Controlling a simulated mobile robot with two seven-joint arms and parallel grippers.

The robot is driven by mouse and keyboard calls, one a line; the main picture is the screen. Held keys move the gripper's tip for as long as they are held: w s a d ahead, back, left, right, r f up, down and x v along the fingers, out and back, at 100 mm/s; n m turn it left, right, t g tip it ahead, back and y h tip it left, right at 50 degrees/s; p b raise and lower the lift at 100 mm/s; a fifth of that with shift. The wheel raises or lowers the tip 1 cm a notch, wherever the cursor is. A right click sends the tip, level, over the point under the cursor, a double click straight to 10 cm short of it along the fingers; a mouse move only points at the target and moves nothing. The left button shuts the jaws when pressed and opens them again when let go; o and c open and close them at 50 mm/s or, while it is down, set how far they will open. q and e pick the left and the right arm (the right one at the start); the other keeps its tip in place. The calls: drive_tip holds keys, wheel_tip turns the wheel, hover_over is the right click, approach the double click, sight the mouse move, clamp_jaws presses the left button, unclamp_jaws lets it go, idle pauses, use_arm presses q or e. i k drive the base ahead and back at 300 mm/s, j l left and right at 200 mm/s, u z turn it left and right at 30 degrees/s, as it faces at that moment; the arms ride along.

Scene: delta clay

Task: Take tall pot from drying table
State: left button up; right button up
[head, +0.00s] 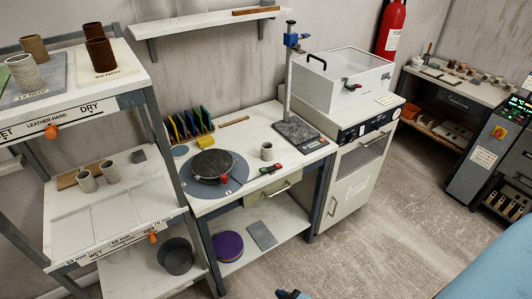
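Several small pots stand on a table (478,92) at the far right back, too small to tell which is tallest. On the top shelf of the left rack (130,75) stand a tall dark brown pot (101,57), a second brown pot (93,31) behind it, another brown pot (34,48) and a pale grey pot (25,73). That shelf carries the words "leather-hard" and "dry". I cannot tell which surface is the drying table.
A workbench (238,139) with a round turntable (213,165) and a small cup (266,151) stands in the middle. A white cabinet (349,190) is beside it. A dark machine (486,152) stands right. A blue surface (495,262) fills the lower right corner. Floor (400,215) between is clear.

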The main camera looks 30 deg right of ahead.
sight(267, 152)
drive_tip(key=l, duration=0.4)
drive_tip(key=i+l+z, duration=0.1)
drive_tip(key=l, duration=0.3)
drive_tip(key=i+l, duration=0.15)
drive_tip(key=l, duration=0.25)
drive_tip(key=i+l+z, duration=0.1)
drive_tip(key=l, duration=0.3)
drive_tip(key=i+l, duration=0.1)
drive_tip(key=l, duration=0.3)
drive_tip(key=i+l+z, duration=0.1)
drive_tip(key=l, duration=0.25)
